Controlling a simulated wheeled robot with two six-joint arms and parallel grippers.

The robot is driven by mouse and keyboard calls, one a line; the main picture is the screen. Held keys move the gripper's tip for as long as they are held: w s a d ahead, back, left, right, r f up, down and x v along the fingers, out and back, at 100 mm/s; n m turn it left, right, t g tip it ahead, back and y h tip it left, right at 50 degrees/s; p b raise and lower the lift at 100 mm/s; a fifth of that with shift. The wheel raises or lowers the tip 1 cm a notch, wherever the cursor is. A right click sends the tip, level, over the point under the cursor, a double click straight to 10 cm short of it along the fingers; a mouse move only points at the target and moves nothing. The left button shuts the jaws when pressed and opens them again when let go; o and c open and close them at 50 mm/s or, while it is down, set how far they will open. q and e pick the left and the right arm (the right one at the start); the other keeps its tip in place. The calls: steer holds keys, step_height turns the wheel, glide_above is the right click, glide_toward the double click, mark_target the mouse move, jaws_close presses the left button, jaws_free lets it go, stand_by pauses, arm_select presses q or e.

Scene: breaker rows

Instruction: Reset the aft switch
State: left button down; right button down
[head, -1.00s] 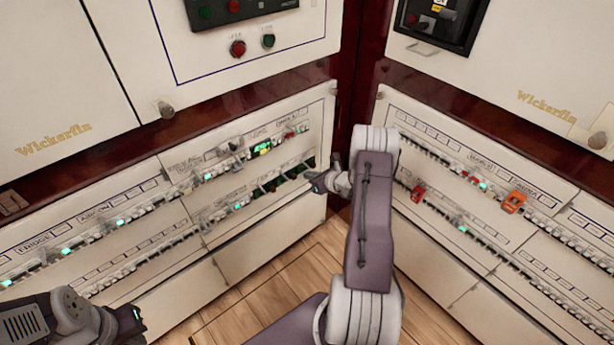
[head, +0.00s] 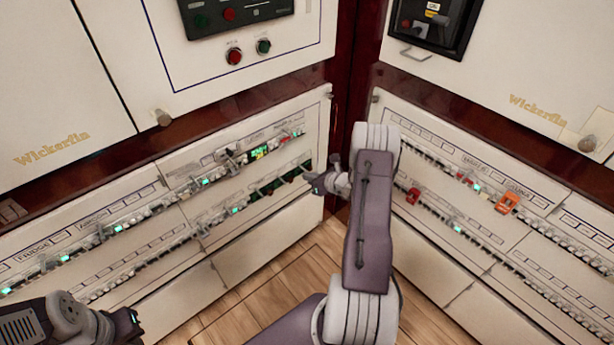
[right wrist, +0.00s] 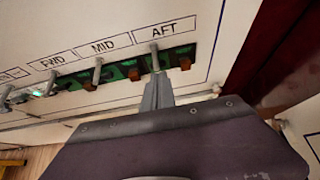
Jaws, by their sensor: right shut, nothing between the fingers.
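The AFT switch (right wrist: 155,58) is a thin metal lever on a green part under the "AFT" label (right wrist: 163,30) in the right wrist view. A brown block sits beside it. My right gripper (right wrist: 157,80) is shut and empty, its tips just below the lever; I cannot tell whether they touch it. In the head view my right gripper (head: 316,183) is at the right end of the left panel's lower row, partly covering that end. My left gripper (head: 134,318) is at the lower left, away from the panel; its jaws are unclear.
The MID switch (right wrist: 97,72) and FWD switch (right wrist: 51,82) stand left of AFT, close by. The right panel carries a red clip (head: 413,196) and an orange clip (head: 507,202). A dark red corner post (right wrist: 275,60) is right of AFT. Wooden floor (head: 290,275) lies below.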

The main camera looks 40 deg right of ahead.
steer(key=p+v, duration=0.1)
steer(key=v, duration=0.6)
steer(key=shift+s+r+p, duration=0.25)
steer(key=shift+s+p, duration=0.05)
steer(key=shift+p, duration=0.1)
